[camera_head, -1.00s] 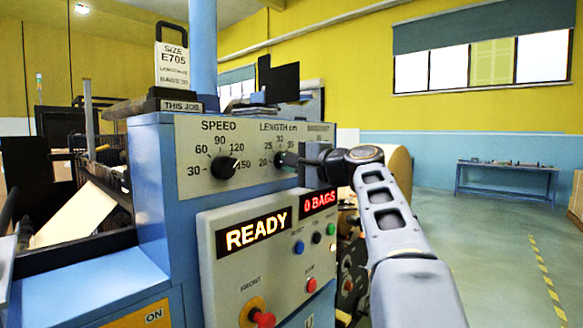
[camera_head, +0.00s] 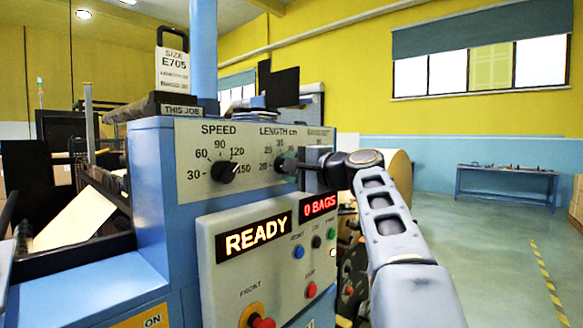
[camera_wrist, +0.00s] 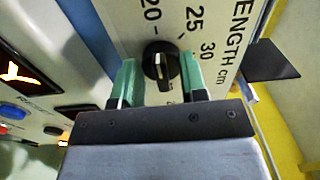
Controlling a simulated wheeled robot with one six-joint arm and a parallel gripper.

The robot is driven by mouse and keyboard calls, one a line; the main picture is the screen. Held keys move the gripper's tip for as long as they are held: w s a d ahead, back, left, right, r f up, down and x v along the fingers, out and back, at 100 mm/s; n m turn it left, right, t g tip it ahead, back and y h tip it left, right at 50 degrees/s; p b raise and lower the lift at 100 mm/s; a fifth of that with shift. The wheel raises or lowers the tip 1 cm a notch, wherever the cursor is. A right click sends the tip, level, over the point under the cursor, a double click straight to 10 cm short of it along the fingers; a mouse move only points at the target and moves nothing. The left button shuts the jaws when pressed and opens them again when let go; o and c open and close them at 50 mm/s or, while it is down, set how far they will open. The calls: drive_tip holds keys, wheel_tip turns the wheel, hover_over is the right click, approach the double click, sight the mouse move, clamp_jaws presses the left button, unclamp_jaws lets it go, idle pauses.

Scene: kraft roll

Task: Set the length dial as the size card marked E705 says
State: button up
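The size card (camera_head: 173,70) marked E705 stands upright in a holder on top of the blue machine; its smaller lines are too small to read. The length dial (camera_wrist: 160,62) is a black knob with a white pointer line. In the wrist view, the 20, 25 and 30 marks lie above and right of it. My gripper (camera_wrist: 157,82) has its green fingers on either side of the knob, with narrow gaps showing; it is open around it.
The speed dial (camera_head: 225,171) is left of the length dial on the same panel. Below, a control box has a READY display (camera_head: 252,237), a 0 BAGS display (camera_head: 318,205) and several buttons. A kraft roll (camera_head: 398,180) is behind my arm.

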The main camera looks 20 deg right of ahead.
drive_tip(key=b+v, duration=0.1)
drive_tip(key=v, duration=1.3)
drive_tip(key=shift+w, duration=0.15)
drive_tip(key=w+d+f+g+h+p, duration=0.1)
drive_tip(key=d+f+g+h, duration=0.15)
drive_tip(key=f, duration=0.55)
drive_tip(key=w+d+f+g+h, duration=0.1)
drive_tip(key=d+f+g+h, duration=0.15)
drive_tip(key=f, duration=0.45)
drive_tip(key=s+a+f+n+g+h+p, duration=0.1)
drive_tip(key=s+a+f+n+g+p, duration=0.25)
drive_tip(key=a+f, duration=0.35)
drive_tip(key=s+a+f+n+g+h+p, duration=0.1)
drive_tip(key=s+a+f+n+g+p, duration=0.35)
drive_tip(key=f, duration=0.55)
drive_tip(key=s+a+n+p, duration=0.2)
drive_tip(key=a+n+p, duration=0.2)
drive_tip(key=a, duration=0.5)
drive_tip(key=shift+s+a+r+n, duration=0.2)
drive_tip(key=shift+s+a+n, duration=0.05)
drive_tip(key=shift+n, duration=0.35)
